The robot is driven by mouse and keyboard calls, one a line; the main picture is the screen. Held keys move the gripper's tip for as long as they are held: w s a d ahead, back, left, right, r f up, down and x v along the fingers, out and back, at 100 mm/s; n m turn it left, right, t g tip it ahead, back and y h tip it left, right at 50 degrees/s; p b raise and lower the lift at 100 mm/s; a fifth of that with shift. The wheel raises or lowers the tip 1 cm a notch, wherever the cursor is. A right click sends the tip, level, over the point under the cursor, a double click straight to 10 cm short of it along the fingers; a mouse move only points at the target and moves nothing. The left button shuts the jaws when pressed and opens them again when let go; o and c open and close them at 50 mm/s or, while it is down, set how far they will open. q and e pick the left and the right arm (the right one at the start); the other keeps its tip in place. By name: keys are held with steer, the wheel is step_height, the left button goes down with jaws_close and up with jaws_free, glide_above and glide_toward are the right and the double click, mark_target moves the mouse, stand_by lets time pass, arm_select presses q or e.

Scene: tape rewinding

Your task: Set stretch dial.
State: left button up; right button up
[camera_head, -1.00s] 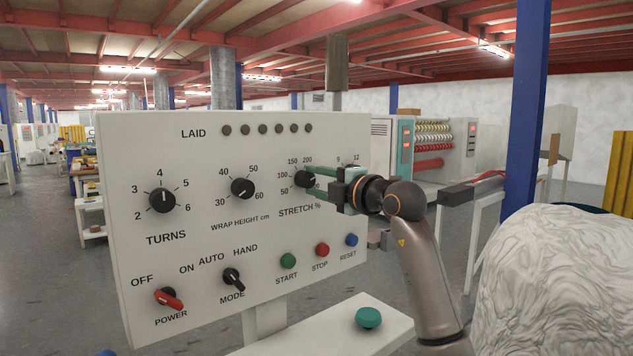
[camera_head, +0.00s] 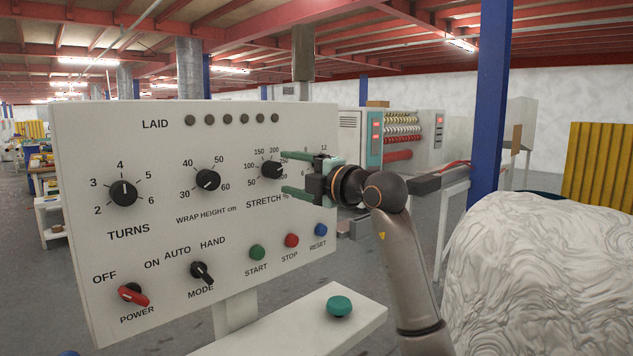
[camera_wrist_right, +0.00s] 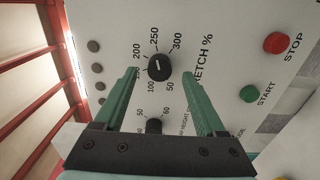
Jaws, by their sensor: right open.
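The stretch dial (camera_head: 272,170) is a round black knob on the right part of the white control panel (camera_head: 150,240). In the right wrist view, the dial (camera_wrist_right: 159,67) has its white mark turned toward 250. My right gripper (camera_head: 284,172) is in front of the dial, its green fingers spread above and below it. In the wrist view, the open fingers (camera_wrist_right: 159,72) stand on either side of the dial with gaps. It holds nothing. The fingers and gripper body hide some scale numbers in the head view. My left gripper is out of view.
The turns dial (camera_head: 124,193), wrap height dial (camera_head: 207,180), red power switch (camera_head: 133,294) and mode switch (camera_head: 202,272) are on the panel. Start (camera_head: 257,252), stop (camera_head: 291,240) and reset (camera_head: 320,229) buttons lie below the gripper. A large white wrapped bulk (camera_head: 545,270) stands right.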

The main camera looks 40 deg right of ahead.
steer(key=s+b, duration=0.1)
steer(key=s, duration=0.8)
steer(key=shift+s+d, duration=0.35)
steer(key=shift+s, duration=0.05)
